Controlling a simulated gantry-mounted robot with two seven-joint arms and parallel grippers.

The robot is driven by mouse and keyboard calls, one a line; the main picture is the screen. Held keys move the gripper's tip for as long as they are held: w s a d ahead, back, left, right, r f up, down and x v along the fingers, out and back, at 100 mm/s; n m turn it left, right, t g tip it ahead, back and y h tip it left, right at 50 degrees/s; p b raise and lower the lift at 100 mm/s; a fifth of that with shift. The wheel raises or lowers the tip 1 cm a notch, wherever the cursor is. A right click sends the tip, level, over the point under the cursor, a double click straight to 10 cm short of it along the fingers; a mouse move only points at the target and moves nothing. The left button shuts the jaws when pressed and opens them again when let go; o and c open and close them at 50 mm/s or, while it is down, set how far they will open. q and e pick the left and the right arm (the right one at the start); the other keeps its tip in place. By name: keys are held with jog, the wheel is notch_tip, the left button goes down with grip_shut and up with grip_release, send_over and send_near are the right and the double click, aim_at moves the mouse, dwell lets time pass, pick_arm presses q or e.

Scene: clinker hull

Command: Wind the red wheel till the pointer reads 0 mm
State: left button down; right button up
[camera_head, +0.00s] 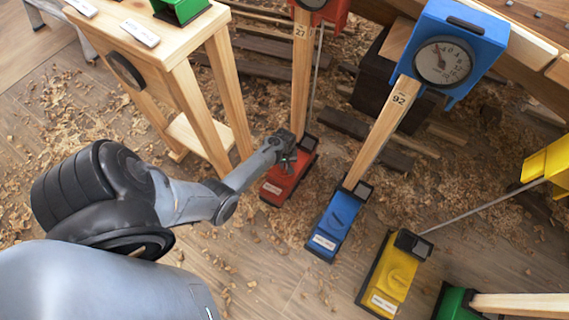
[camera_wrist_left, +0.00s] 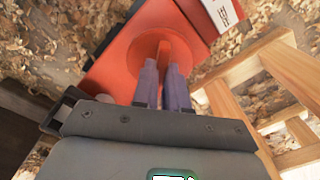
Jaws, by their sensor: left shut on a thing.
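The red jack base (camera_head: 288,184) stands on the floor at the foot of a post marked 27. Its red wheel (camera_wrist_left: 145,48) is a round disc with a raised grip bar in the left wrist view. My left gripper (camera_wrist_left: 163,82) has its two purple fingers closed on the wheel's bar. In the head view my left gripper (camera_head: 286,150) hides most of the wheel. The red gauge (camera_head: 333,14) is cut off at the top edge, so its pointer cannot be read. My right gripper is not in view.
A blue gauge (camera_head: 466,28) tops the post marked 92 above a blue base (camera_head: 338,222). A yellow base (camera_head: 394,277) and a green base (camera_head: 452,302) stand to the right. Shavings cover the floor.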

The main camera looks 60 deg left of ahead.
pick_arm(q)
jog(key=shift+r+m+p, duration=0.2)
jog(key=shift+m+p, duration=1.4)
jog(key=shift+m, duration=0.3)
jog(key=m+p, duration=0.1)
jog(key=m, duration=0.2)
jog(key=shift+f, duration=0.15)
jog(key=shift+m+p, duration=0.3)
jog(key=shift+m, duration=1.1)
jog(key=shift+f, duration=0.1)
jog(key=c, duration=1.2)
grip_release()
jog(key=shift+o, duration=0.2)
